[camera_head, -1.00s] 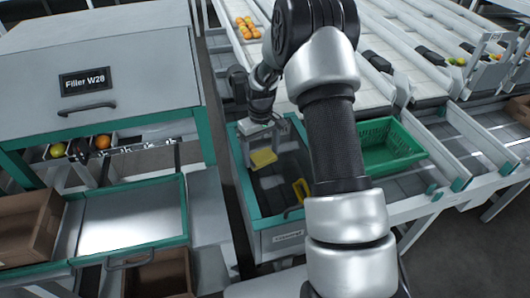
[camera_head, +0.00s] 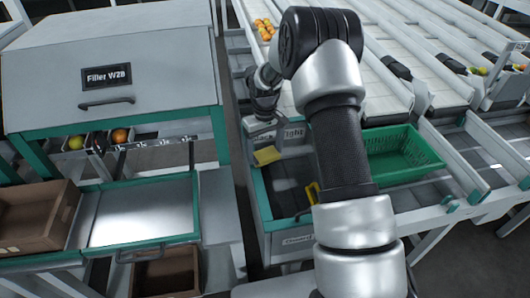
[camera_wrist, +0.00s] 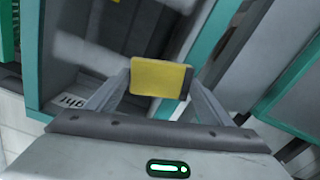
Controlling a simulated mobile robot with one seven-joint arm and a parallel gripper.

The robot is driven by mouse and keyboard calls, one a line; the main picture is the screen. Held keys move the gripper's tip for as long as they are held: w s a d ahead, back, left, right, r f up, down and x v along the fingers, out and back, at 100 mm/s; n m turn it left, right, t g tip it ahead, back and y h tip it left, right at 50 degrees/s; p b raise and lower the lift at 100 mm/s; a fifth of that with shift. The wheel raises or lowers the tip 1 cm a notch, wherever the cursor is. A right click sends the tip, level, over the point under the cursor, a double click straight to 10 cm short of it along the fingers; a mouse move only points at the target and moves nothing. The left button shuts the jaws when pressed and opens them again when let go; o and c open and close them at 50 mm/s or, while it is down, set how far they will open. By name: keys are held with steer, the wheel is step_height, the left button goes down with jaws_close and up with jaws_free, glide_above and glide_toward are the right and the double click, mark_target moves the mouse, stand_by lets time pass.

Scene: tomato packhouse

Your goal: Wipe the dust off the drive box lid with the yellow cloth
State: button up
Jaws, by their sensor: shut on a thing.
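My gripper (camera_head: 264,146) is shut on the yellow cloth (camera_head: 267,156), which looks like a small flat block. The wrist view shows the cloth (camera_wrist: 160,76) between the two fingers. The cloth is at the far left part of a teal-rimmed box with a dark top (camera_head: 287,183), which I take to be the drive box lid. I cannot tell whether the cloth touches it. Pale grey streaks (camera_wrist: 90,52) show on the dark surface in the wrist view; dust or reflection is unclear. My arm hides the box's right side.
A yellow handle-like part (camera_head: 312,192) stands on the box near my arm. A green crate (camera_head: 405,158) is to the right. The grey filler cabinet (camera_head: 108,75) and a brown carton (camera_head: 38,215) are to the left. Conveyor lanes lie behind.

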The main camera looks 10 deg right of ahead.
mark_target(275, 152)
steer(key=shift+d, duration=1.7)
steer(key=shift+s+d+f, duration=0.1)
steer(key=shift+d+f, duration=0.05)
steer(key=shift+d, duration=2.2)
steer(key=shift+d+r, duration=0.2)
steer(key=shift+d, duration=2.85)
steer(key=shift+d+f, duration=0.1)
steer(key=shift+d, duration=1.7)
steer(key=shift+r+p, duration=1.9)
steer(key=shift+r, duration=1.1)
steer(key=shift+r, duration=0.1)
step_height(275, 152, up, 3)
steer(key=shift+f+p, duration=0.1)
steer(key=shift+p, duration=0.8)
